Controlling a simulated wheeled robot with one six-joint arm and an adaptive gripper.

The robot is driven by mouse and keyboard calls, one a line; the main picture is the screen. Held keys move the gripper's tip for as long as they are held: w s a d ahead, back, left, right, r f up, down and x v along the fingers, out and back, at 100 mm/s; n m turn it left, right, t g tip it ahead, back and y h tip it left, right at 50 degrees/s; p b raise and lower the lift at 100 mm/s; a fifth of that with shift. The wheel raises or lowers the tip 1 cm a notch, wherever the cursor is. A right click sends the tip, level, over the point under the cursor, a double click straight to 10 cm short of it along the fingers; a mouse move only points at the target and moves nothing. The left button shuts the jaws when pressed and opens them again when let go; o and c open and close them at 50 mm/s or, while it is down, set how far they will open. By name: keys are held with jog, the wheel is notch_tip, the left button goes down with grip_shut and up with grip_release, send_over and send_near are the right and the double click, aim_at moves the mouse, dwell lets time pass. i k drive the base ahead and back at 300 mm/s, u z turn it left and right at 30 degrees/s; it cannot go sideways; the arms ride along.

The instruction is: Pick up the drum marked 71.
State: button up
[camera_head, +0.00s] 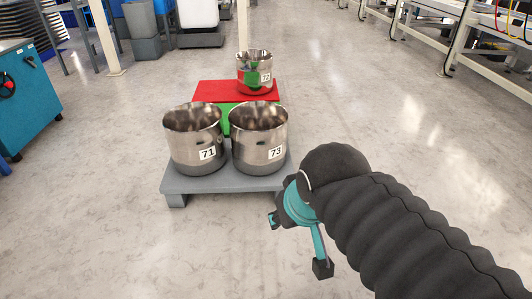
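The drum marked 71 (190,148) is an open-topped shiny metal drum standing upright on the left of a low grey platform (192,186). The drum marked 73 (257,143) stands close beside it on the right of the same platform. My gripper (296,245) is at the lower middle, in front and to the right of the platform, apart from both drums. Its teal fingers are spread wide, with dark tips, and nothing shows between them. My black sleeved arm reaches in from the lower right.
Behind the platform, the drum marked 72 (253,78) stands on a red-topped block (212,91) with a green front. A teal cabinet (28,90) stands at the left. Workbenches line the upper right. The floor to the left, right and front is clear.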

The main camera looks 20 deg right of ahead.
aim_at(197, 139)
jog(key=z, duration=0.1)
jog(key=k, duration=0.45)
jog(key=u, duration=0.6)
jog(key=i, duration=1.65)
jog(key=z, duration=1.05)
jog(key=i, duration=0.35)
jog(key=z, duration=0.4)
